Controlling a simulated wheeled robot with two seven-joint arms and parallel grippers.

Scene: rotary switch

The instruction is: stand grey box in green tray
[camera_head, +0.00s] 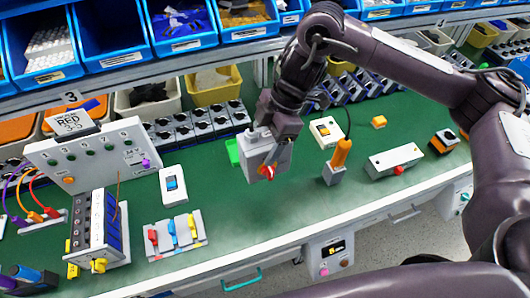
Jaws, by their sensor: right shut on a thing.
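A grey box (257,149) with a red rotary knob (267,172) on its front is in my right gripper (275,130). The right gripper comes down from above and is shut on the box's upper part. A bright green tray (233,151) shows as a small strip just left of and behind the box; the box and gripper hide most of it. I cannot tell whether the box touches the tray or hangs above it. The box looks roughly upright. My left gripper is not in view.
A white switch box (172,185) and a plate with coloured levers (176,237) stand to the left. An orange-handled device (337,163) and a grey box with a red button (395,161) stand to the right. Rows of dark switches line the back.

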